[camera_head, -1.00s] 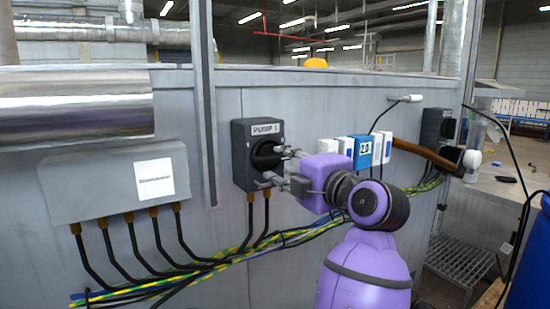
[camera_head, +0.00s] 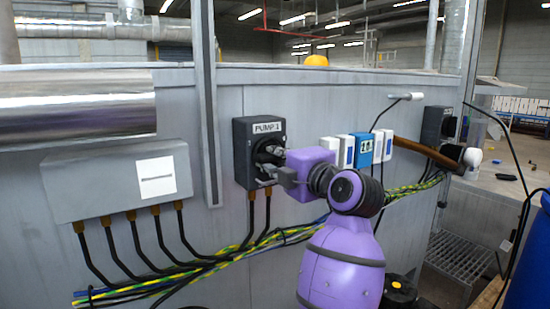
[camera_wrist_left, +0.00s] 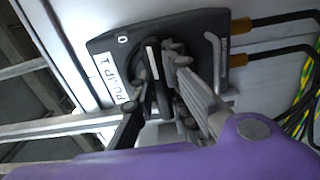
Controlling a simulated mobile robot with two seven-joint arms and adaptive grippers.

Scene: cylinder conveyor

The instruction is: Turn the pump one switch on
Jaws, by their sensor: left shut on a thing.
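The pump one switch is a dark grey box (camera_head: 243,165) on the grey wall panel, labelled "PUMP 1", with a black knob (camera_head: 263,148) on its face. My left gripper (camera_head: 270,162) is at the knob, its fingers shut on it from both sides and hiding part of it. In the left wrist view the switch box (camera_wrist_left: 105,44) appears turned on its side, with a "0" mark near one corner. The knob (camera_wrist_left: 153,72) with a pale line stands between the fingers of the gripper (camera_wrist_left: 158,66). The knob's exact angle is hard to tell.
A grey junction box (camera_head: 90,185) with several cables is on the left. White and blue wall units (camera_head: 364,151) and a hammer-like tool with a brown handle (camera_head: 420,150) are right of the switch. A second dark box (camera_head: 432,125) is farther right. Yellow-green cables run below.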

